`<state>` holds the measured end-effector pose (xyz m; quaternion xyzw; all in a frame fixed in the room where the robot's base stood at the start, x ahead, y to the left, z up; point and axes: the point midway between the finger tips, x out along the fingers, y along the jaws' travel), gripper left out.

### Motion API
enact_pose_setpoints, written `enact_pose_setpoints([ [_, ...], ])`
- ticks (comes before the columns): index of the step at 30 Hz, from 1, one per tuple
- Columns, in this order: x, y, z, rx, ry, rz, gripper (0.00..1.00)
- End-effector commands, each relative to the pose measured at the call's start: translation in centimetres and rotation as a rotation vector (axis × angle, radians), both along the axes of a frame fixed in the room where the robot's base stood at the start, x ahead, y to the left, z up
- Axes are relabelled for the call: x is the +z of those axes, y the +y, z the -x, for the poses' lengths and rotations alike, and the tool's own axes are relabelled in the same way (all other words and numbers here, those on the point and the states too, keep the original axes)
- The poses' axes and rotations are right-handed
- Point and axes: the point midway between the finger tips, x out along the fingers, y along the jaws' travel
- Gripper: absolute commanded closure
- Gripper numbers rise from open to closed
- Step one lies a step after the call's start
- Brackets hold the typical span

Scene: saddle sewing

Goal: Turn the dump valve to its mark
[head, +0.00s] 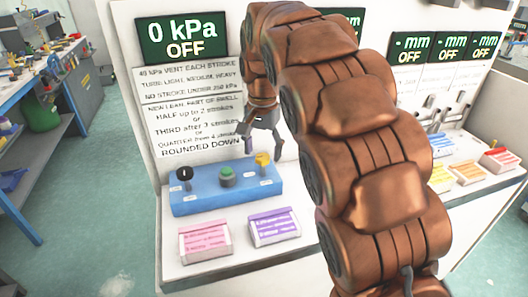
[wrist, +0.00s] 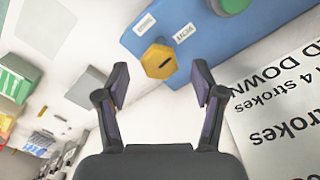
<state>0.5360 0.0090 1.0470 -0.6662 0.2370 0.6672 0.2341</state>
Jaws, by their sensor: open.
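A blue control box (head: 222,194) on the white bench carries a yellow knob (head: 262,160) at its right end, a green button (head: 226,176) in the middle and a black knob (head: 184,174) at its left. The yellow knob, which looks like the dump valve, shows in the wrist view as a hexagonal knob (wrist: 159,62) with a dark slot line. Small white labels (wrist: 184,34) beside it are too small to read surely. My gripper (wrist: 160,84) is open and empty, its fingers either side of the knob's line but apart from it. In the head view my gripper (head: 263,138) hangs just above the knob.
A display (head: 183,38) behind reads 0 kPa OFF, above a printed instruction panel (head: 192,115). A pink block (head: 205,240) and a purple block (head: 273,227) stand in front of the box. My arm covers much of the bench's middle.

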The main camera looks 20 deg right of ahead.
Motion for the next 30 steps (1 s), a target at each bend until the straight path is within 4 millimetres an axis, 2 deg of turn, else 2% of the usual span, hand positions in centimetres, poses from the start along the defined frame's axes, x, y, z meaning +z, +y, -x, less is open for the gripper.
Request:
enact_pose_setpoints([
  [9,3.9,0.0,-0.2,0.001,-0.007,0.001,0.32],
  [15,5.7,0.0,-0.2,0.001,-0.004,0.001,0.32],
  [30,6.3,-0.1,0.3,0.005,-0.002,0.001,0.32],
])
